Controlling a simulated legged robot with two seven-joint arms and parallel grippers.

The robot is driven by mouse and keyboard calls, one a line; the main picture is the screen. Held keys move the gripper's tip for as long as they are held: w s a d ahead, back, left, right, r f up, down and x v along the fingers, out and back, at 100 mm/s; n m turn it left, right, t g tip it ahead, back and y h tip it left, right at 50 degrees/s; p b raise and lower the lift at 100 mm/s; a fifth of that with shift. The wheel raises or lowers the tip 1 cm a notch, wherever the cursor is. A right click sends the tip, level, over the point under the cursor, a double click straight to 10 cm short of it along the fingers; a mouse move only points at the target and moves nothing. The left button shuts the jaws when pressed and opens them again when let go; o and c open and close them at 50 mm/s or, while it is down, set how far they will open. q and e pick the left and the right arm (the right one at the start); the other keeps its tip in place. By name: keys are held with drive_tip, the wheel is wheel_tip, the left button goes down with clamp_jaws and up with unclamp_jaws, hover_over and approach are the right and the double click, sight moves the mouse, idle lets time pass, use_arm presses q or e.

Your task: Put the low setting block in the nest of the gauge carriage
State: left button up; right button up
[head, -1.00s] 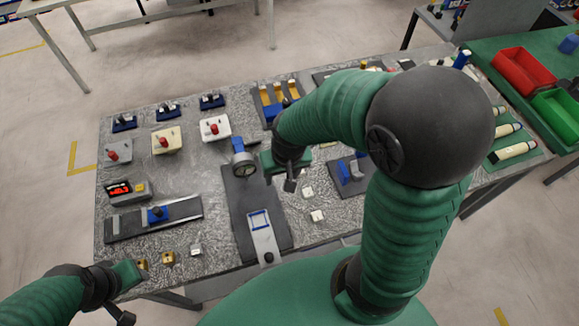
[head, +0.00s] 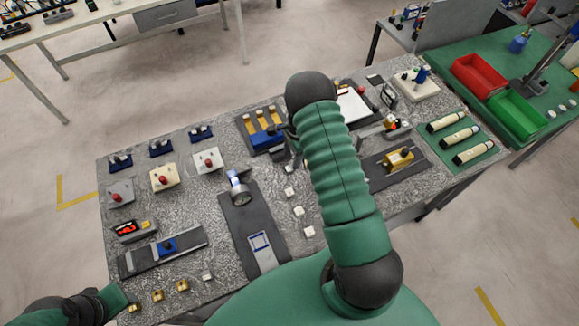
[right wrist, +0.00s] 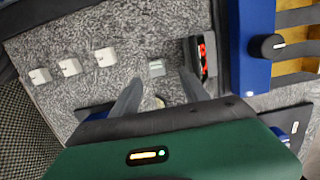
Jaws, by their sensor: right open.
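The gauge carriage (head: 264,258) lies on a dark base plate in front of the blue dial gauge (head: 239,188). Its blue-edged nest (head: 259,241) looks empty. In the right wrist view a small block with a grey-green top (right wrist: 156,68) sits on the speckled table, just beyond and between my fingertips. I cannot tell for sure that it is the low setting block. My right gripper (right wrist: 161,78) is open and empty, pointing down; in the head view my arm mostly hides it. My left gripper (head: 126,310) is at the lower left; its jaws are unclear.
Several white blocks stand near the gauge, including one (head: 298,211); a row of them shows in the right wrist view (right wrist: 69,66). A red-lit display (right wrist: 203,57) stands close right of my fingers, beside a blue fixture (right wrist: 250,50) with a black knob.

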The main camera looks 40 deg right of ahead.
sight(290, 168)
drive_tip(key=shift+a+f+p, duration=0.15)
drive_tip(key=shift+f+p, duration=0.15)
drive_tip(key=f+p, duration=0.1)
drive_tip(key=a+f+p, duration=0.1)
drive_tip(key=f, duration=0.1)
drive_tip(key=shift+s+f, duration=0.2)
drive_tip(key=shift+f, duration=0.1)
drive_tip(key=shift+w+f, duration=0.1)
drive_tip(key=shift+f, duration=0.35)
drive_tip(key=shift+d, duration=0.2)
drive_tip(key=c, duration=0.5)
clamp_jaws()
